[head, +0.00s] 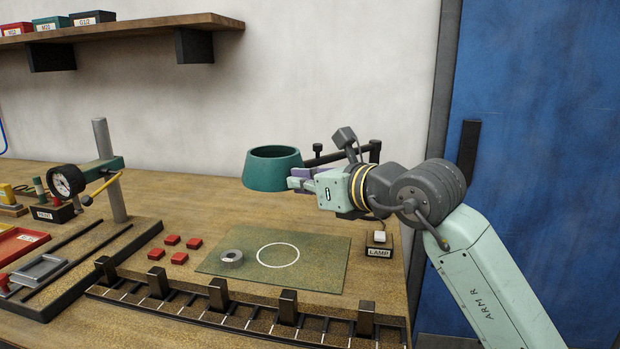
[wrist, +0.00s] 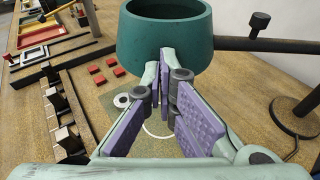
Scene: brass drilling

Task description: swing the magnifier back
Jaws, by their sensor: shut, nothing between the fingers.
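The magnifier's teal ring-shaped head (head: 272,170) hangs above the green mat (head: 325,262), open side up. Its dark arm (head: 328,159) runs right, behind my gripper, to a post at the back. In the wrist view the teal head (wrist: 165,42) is straight ahead, with the dark arm (wrist: 270,45) and a knob to its right. My gripper (head: 292,179) is at the right side of the head, pointing left. In the wrist view its purple-padded fingers (wrist: 166,62) are closed together and empty. The tips overlap the head's lower wall; I cannot tell whether they touch it.
A grey metal ring (head: 232,257) lies on the mat left of a white circle. Several red blocks (head: 172,240) lie left of the mat. A lamp switch (head: 379,243) is at the right. A slotted rail (head: 240,313) runs along the front, and a gauge stand (head: 109,170) is left.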

